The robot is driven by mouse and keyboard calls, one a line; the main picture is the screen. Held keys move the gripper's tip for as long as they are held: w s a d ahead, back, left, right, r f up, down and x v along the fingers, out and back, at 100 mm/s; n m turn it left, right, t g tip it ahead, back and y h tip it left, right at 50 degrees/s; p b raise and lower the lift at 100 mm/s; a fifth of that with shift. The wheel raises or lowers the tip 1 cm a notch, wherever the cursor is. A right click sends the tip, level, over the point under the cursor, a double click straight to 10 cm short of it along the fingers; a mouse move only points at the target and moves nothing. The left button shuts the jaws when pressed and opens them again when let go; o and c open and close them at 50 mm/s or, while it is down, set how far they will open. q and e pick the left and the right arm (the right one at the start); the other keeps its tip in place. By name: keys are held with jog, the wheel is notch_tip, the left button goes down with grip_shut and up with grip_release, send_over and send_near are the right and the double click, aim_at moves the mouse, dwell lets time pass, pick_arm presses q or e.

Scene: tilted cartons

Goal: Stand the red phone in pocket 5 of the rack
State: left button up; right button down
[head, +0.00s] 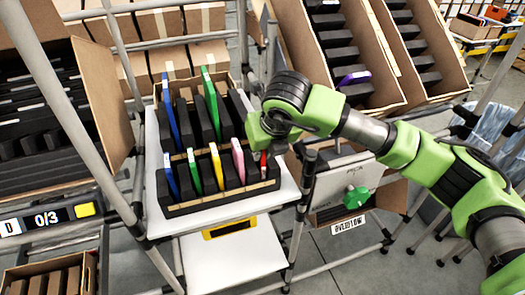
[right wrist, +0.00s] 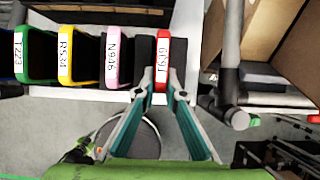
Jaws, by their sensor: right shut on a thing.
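The rack (head: 215,200) is a dark two-row stand on a white shelf. The red phone (right wrist: 163,62) is upright in the right wrist view, its red edge and white label facing me. My right gripper (right wrist: 162,84) is shut on its near end. In the head view the red phone (head: 263,163) shows as a thin strip at the right end of the rack's front row, below my right gripper (head: 262,150). A black divider stands between it and the pink phone (head: 238,160). I cannot tell whether its bottom is seated. Pocket numbers are not readable.
The front row also holds yellow (head: 217,167), green (head: 194,170) and blue (head: 172,182) phones. Taller blue (head: 171,110) and green (head: 210,102) ones stand behind. Tilted cartons (head: 335,60) and a metal post (right wrist: 230,70) are close on the right.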

jog(key=shift+f+b, duration=0.2)
jog(key=shift+b, duration=0.25)
dwell(0.3)
dwell(0.3)
jog(key=c, duration=2)
grip_release()
jog(key=v, duration=1.2)
jog(key=shift+r, duration=0.15)
notch_tip(320, 180, up, 7)
jog(key=p, duration=0.2)
jog(key=shift+p, duration=0.4)
